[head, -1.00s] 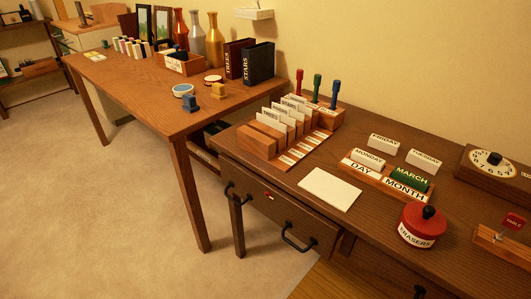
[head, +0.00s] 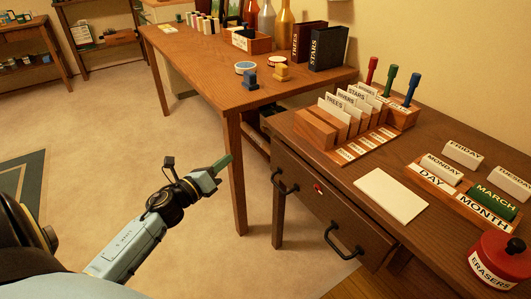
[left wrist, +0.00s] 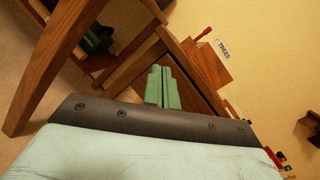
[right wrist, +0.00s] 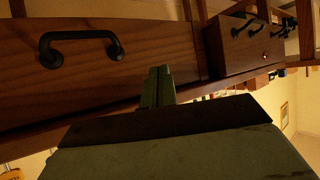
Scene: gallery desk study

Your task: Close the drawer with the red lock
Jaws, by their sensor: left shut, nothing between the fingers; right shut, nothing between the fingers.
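The drawer (head: 325,215) with the red lock (head: 318,188) is at the left end of the right-hand desk. It has two dark handles (head: 342,243). It juts out from the desk in the right wrist view (right wrist: 236,50). My left gripper (head: 222,163) is shut and empty, left of the drawer and apart from it. Its green fingers show in the left wrist view (left wrist: 163,88), with the desk's end beyond them. My right gripper (right wrist: 158,88) is shut and empty, before another drawer front (right wrist: 165,65) with a dark handle. It is out of the head view.
A wooden table (head: 215,85) stands behind, its leg (head: 236,175) close to my left gripper. The desk top holds a card rack (head: 345,125), a blank card (head: 391,195), a day-and-month board (head: 450,190) and a red erasers pot (head: 498,262). Floor left of the desk is clear.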

